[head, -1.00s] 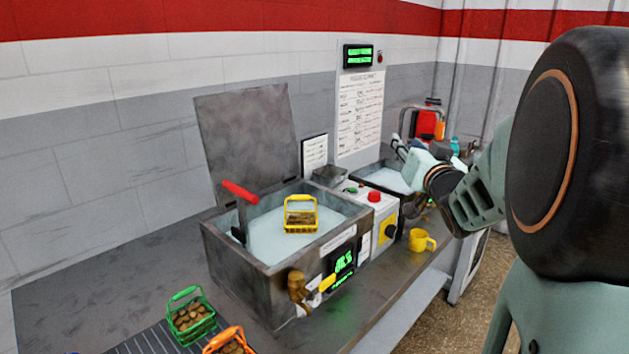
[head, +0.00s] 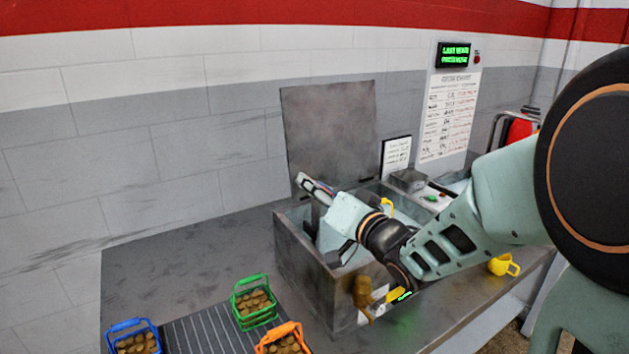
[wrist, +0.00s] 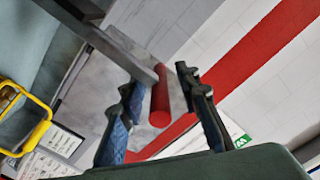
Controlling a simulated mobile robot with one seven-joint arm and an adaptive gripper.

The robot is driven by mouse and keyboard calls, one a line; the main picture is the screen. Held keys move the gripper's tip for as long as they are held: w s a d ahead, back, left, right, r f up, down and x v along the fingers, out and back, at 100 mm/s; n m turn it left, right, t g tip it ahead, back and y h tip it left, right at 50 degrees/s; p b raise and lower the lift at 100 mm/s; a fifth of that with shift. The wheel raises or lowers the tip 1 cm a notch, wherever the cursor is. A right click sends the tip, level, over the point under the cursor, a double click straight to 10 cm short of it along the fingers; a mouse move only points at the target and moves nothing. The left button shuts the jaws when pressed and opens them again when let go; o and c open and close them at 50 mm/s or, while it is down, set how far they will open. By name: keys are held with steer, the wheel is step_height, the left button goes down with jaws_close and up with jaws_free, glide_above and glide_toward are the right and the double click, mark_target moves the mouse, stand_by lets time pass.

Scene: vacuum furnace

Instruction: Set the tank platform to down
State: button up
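The open metal tank (head: 302,262) stands on the bench with its lid raised behind it. In the wrist view the platform lever's red handle (wrist: 160,98) lies between the two fingers of my gripper (wrist: 157,84). The fingers are spread, with visible gaps to the handle. The lever's grey metal arm (wrist: 105,42) runs up to the left. In the head view my gripper (head: 322,215) is over the left part of the tank and hides most of the lever. The yellow basket (wrist: 40,132) shows at the wrist view's left edge; in the head view only a piece of it shows.
A green basket (head: 254,302), a blue basket (head: 134,338) and an orange basket (head: 283,338) stand around a ridged mat at the front left. A yellow mug (head: 503,265) is on the bench at right. The raised lid (head: 330,128) stands close behind my gripper.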

steer(key=shift+x, duration=1.65)
jaws_close()
